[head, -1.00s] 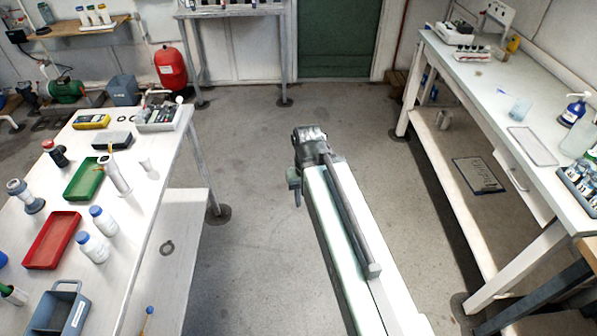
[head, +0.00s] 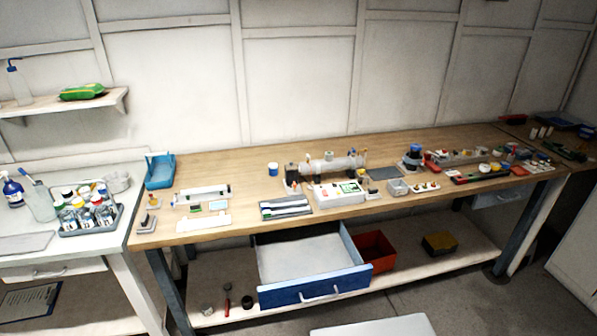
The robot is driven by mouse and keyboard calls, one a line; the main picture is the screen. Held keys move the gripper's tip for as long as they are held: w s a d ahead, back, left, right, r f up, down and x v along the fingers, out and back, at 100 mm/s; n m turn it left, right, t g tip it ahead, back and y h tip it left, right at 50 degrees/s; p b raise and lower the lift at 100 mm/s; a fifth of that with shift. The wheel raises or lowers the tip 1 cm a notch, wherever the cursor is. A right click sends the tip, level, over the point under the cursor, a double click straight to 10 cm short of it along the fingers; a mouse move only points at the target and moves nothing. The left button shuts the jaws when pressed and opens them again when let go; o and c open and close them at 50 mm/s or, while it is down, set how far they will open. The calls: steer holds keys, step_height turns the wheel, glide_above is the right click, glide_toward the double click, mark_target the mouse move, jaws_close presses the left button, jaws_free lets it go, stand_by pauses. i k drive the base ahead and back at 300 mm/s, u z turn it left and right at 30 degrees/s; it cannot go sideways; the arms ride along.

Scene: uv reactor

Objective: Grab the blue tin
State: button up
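My gripper is not in view.
The wooden workbench (head: 228,171) holds a blue bin (head: 160,171), a white box device (head: 338,194) and several small parts. Below, a blue-fronted drawer (head: 315,288) stands pulled out. A red-orange bin (head: 376,252) sits on the lower shelf. A white bench adjoins at left.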

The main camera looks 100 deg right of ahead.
mark_target(272, 167)
steer(key=z, duration=3.4)
steer(key=k, duration=0.5)
steer(key=z, duration=0.95)
steer(key=i, duration=1.05)
steer(key=u, duration=3.25)
